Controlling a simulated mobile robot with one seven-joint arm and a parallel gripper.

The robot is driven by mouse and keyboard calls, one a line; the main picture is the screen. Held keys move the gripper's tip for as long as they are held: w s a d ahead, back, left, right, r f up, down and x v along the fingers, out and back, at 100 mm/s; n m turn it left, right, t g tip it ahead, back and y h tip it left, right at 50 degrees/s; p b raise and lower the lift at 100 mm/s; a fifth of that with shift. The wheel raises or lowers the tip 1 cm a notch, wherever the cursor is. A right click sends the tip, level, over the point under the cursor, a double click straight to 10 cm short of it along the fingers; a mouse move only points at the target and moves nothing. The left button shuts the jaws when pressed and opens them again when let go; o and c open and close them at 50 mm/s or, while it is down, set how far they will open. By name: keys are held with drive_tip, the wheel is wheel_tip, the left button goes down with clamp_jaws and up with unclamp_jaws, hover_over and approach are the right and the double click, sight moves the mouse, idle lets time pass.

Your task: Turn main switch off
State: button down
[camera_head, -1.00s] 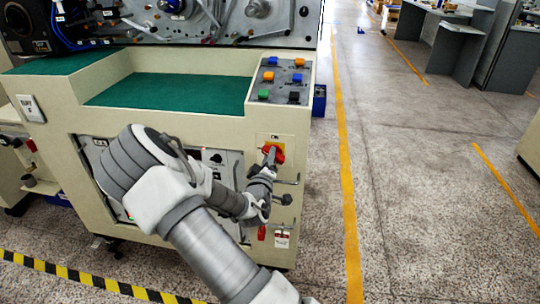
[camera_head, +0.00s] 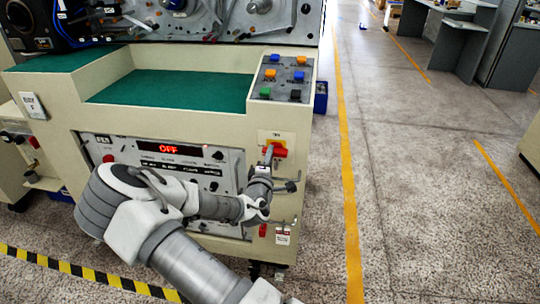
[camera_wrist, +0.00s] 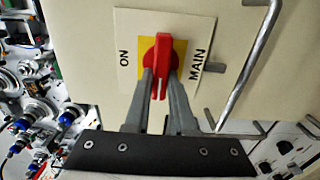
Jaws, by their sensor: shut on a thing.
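The main switch is a red rotary knob (camera_wrist: 161,62) on a yellow square within a white plate (camera_wrist: 186,24) lettered ON and MAIN. In the wrist view its grip lies along the picture's vertical, with ON to its left. My gripper (camera_wrist: 160,82) is shut on the knob, one finger on each side. In the head view, the knob (camera_head: 280,151) sits on the cabinet's front below the button panel, with my gripper (camera_head: 268,155) at its left side. A display (camera_head: 172,149) left of the switch reads OFF in red.
A button panel (camera_head: 283,77) with several coloured buttons is above the switch. Metal handles (camera_wrist: 250,62) stick out close to my gripper. A green work surface (camera_head: 170,88) lies to the upper left. The floor right of the cabinet is clear.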

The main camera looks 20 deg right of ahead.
idle(0.4)
drive_tip(key=c, duration=0.8)
unclamp_jaws()
drive_tip(key=shift+o, duration=0.2)
drive_tip(key=shift+s, duration=0.1)
drive_tip(key=p+v, duration=0.2)
drive_tip(key=v, duration=1.5)
drive_tip(key=shift+s+a, duration=0.1)
drive_tip(key=shift+a, duration=0.05)
